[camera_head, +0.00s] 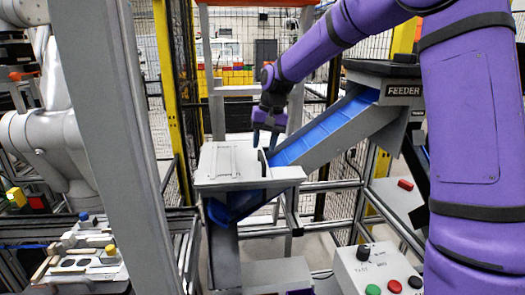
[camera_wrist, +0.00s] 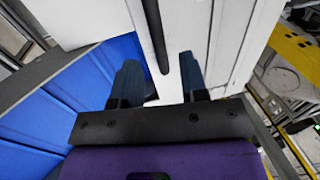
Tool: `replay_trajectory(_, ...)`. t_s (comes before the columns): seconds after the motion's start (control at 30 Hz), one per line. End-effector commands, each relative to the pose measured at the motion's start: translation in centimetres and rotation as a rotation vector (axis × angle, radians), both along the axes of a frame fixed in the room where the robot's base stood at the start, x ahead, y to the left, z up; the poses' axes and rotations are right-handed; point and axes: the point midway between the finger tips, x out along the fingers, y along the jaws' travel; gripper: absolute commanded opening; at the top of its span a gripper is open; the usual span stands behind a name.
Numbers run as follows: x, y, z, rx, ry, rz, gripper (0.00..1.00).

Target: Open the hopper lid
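The hopper lid (camera_head: 228,160) is a light grey flat panel on top of the hopper box and looks closed in the head view. In the wrist view it is a white surface (camera_wrist: 222,40) with a dark bar (camera_wrist: 153,35) along it. My gripper (camera_head: 266,140) points down at the lid's right edge, by the blue chute. In the wrist view my gripper (camera_wrist: 158,82) is open, with its two dark fingers apart. The dark bar's near end lies just ahead of the gap between them. I cannot tell whether the fingers touch the lid.
The blue chute (camera_head: 325,128) slopes from the box marked FEEDER (camera_head: 403,90) down to the hopper. A control box with coloured buttons (camera_head: 375,270) stands at the lower right. A grey post (camera_head: 112,120) rises at left, beside a fixture table (camera_head: 80,255).

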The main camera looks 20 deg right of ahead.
Motion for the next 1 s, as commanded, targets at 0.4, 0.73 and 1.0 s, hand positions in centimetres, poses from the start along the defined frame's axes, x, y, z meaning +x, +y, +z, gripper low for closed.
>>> replay_trajectory(0.4, 0.1, 0.6, -2.7, 0.0, 0.0, 0.001, 0.4)
replay_trajectory(0.73, 0.1, 0.5, -2.7, 0.0, 0.0, 0.001, 0.05)
replay_trajectory(1.0, 0.1, 0.5, -2.6, -0.003, -0.001, 0.001, 0.0)
